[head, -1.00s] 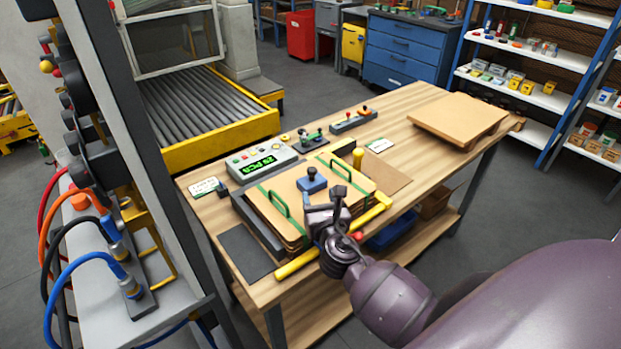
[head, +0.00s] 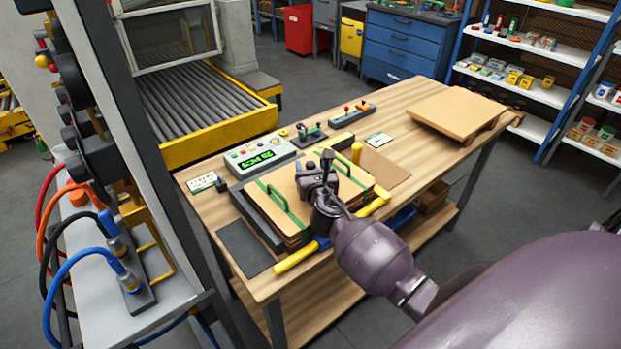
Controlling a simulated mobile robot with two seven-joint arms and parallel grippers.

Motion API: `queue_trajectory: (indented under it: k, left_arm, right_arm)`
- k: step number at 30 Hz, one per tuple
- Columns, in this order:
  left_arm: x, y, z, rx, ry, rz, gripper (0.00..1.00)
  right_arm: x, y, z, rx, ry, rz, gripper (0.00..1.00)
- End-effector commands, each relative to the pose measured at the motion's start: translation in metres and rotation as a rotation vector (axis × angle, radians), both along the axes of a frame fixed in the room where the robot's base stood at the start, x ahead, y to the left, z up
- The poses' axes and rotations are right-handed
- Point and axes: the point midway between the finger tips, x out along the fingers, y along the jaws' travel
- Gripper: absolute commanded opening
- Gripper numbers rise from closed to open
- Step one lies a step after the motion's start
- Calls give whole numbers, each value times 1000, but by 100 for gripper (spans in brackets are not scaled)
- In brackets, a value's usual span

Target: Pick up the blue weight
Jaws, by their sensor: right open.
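My right gripper (head: 316,174) is open above the stack of tan boards (head: 268,207) on the wooden table. It reaches in from the lower right. The blue weight cannot be made out now; my gripper covers the spot on the boards where it stood. I cannot tell whether the fingers are around it or just above it. My left gripper is not in view.
A counter box (head: 261,153) with a green display is behind. A tan board (head: 458,113) lies at the table's far right.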

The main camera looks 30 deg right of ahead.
Motion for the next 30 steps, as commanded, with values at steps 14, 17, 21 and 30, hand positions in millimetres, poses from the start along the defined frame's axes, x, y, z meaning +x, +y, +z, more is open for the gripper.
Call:
queue_trajectory:
  k: [14, 17, 21, 30]
  left_arm:
    - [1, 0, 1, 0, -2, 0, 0]
    - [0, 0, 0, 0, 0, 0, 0]
    - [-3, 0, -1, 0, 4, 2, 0]
    - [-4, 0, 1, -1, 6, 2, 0]
  right_arm:
    - [0, 0, 0, 0, 0, 0, 8]
    - [0, 0, 0, 0, 0, 0, 0]
    - [0, 0, 2, -1, -4, 1, 0]
    - [0, 0, 7, -1, -5, 1, 0]
